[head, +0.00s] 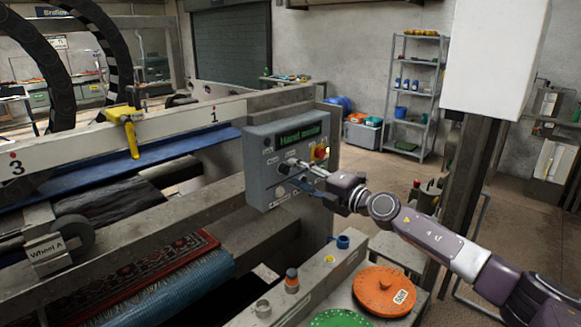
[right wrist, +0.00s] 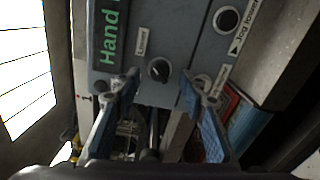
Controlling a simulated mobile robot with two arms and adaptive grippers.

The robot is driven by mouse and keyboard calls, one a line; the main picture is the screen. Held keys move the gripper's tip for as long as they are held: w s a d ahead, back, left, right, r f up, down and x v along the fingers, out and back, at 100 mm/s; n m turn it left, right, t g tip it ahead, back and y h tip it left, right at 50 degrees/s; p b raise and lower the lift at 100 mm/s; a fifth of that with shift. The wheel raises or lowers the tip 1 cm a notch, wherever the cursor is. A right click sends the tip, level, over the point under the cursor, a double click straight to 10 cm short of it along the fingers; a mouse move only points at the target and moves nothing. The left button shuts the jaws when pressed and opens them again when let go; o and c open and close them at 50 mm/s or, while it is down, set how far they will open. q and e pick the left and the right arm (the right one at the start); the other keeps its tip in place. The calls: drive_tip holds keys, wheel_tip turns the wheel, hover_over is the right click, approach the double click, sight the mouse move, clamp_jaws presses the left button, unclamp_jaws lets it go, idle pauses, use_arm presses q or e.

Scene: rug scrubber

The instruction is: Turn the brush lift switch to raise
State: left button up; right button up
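A grey control panel (head: 262,165) with a green "Hand" display stands on the machine frame, and it also fills the top of the right wrist view (right wrist: 185,40). A black rotary switch (right wrist: 158,69) on its face lies between the fingertips of my right gripper (right wrist: 160,84). The fingers are apart, one on each side of the switch, and I see no contact. The small label beside this switch is too blurred to read, so I cannot confirm it is the brush lift switch. In the head view my right gripper (head: 303,175) is close to the panel's face and covers some controls. My left gripper is out of view.
A red and yellow control (head: 320,153) sits at the panel's right edge. Another round control (right wrist: 227,19) is near a "Jog lower" label. An orange disc (head: 384,288) lies below my right arm. A rug (head: 150,262) lies in the machine at left.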

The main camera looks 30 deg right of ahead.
sight(286, 169)
drive_tip(key=shift+x, duration=1.25)
drive_tip(key=shift+c, duration=0.2)
clamp_jaws()
